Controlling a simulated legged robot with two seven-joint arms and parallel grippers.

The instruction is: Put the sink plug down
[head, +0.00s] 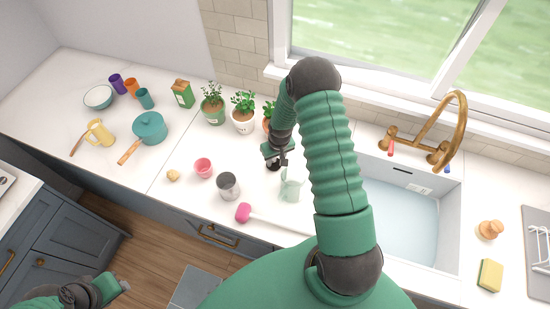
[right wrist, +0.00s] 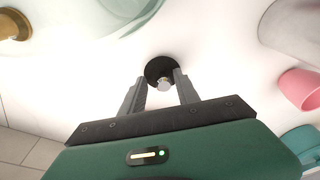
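The sink plug is a black disc (right wrist: 158,69) with a small metal knob. It seems to lie on the white counter left of the sink (head: 405,215). In the head view it is a dark spot (head: 273,166) under my right gripper (head: 277,155), partly hidden. In the right wrist view my right gripper (right wrist: 160,88) has its fingers apart, one on each side of the knob, with gaps showing; it holds nothing. My left gripper (head: 122,284) is low at the left, away from the counter; its fingers are too small to read.
A pale green mug (head: 292,186) stands close to the right gripper. A metal cup (head: 228,185), a pink cup (head: 203,168) and a magenta item (head: 243,212) are to the left. Potted plants (head: 243,112) line the wall. A brass faucet (head: 440,135) rises behind the sink.

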